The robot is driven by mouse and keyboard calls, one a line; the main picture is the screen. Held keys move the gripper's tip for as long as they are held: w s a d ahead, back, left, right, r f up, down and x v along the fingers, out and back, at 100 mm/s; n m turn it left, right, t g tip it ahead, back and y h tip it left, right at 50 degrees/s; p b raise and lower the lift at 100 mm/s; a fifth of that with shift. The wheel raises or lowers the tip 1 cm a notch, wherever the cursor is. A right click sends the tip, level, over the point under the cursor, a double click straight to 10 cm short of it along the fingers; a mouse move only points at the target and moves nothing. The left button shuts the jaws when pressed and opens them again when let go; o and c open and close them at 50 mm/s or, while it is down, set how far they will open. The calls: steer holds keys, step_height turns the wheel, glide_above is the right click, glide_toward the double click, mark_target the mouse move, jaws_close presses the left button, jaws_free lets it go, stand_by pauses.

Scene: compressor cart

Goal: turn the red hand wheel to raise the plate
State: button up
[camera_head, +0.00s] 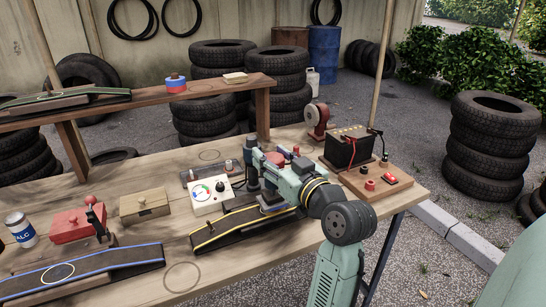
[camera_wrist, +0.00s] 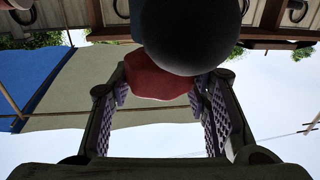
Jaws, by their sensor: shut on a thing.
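My gripper (camera_wrist: 162,90) has its two ridged pads on either side of a red, faceted thing, which I take to be the red hand wheel (camera_wrist: 150,78). A large dark rounded body (camera_wrist: 188,35) covers part of the wheel in the wrist view. In the head view, a patch of red (camera_head: 274,158) shows among my teal arm links above the bench, right of the white gauge box. My arm hides most of the wheel and its mount there. I cannot make out the plate or its height.
The white gauge box (camera_head: 212,194) and a black ramp with yellow edging (camera_head: 222,236) are close to my arm. A wooden box (camera_head: 144,205) and a red vise-like tool (camera_head: 78,222) are left.

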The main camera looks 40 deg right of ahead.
steer(key=shift+c, duration=1.2)
steer(key=shift+f+y+b, duration=0.1)
steer(key=shift+y+b, duration=0.2)
steer(key=shift+b, duration=0.1)
steer(key=shift+n+y, duration=0.7)
steer(key=shift+y, duration=0.1)
steer(key=o, duration=1.2)
